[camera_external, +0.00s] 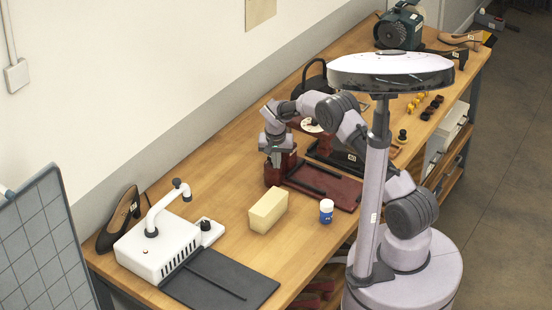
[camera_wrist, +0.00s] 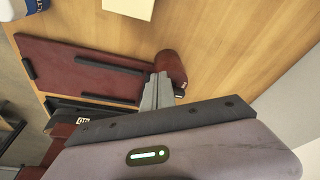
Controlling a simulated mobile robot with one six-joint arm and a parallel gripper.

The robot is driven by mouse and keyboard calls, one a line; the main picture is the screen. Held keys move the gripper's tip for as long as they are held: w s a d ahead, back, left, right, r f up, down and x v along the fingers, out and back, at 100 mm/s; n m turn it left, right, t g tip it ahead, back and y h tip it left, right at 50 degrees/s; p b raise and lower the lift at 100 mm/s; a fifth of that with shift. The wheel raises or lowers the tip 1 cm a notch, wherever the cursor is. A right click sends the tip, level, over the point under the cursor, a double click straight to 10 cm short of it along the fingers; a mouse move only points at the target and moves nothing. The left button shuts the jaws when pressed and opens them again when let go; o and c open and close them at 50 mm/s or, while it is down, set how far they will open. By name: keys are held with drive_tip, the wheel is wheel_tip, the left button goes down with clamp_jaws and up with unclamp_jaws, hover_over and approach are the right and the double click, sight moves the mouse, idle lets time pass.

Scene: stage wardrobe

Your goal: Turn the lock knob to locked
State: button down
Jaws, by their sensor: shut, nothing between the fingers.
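My gripper (camera_external: 274,158) is shut and empty, pointing down at the dark red machine. In the wrist view its fingertips (camera_wrist: 160,78) are close to a dark red rounded post (camera_wrist: 170,64) beside a dark red plate (camera_wrist: 80,66); I cannot tell whether they touch. The plate also shows in the external view (camera_external: 335,192). A black knob (camera_external: 205,224) sits on a small white box at the right side of a white machine (camera_external: 158,248), well away from my gripper. No knob is marked as the lock knob, and its setting cannot be read.
A pale yellow block (camera_external: 268,209) and a white-and-blue jar (camera_external: 326,211) stand between the two machines. A black shoe (camera_external: 118,218) stands behind the white machine, and a dark mat (camera_external: 222,280) lies in front of it. A green motor (camera_external: 399,28) is at the far end.

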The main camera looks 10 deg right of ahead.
drive_tip(key=shift+w+a+r, duration=0.1)
drive_tip(key=shift+w+r, duration=0.1)
drive_tip(key=shift+w, duration=0.25)
idle(0.7)
drive_tip(key=shift+a+b, duration=0.3)
drive_tip(key=shift+b, duration=0.15)
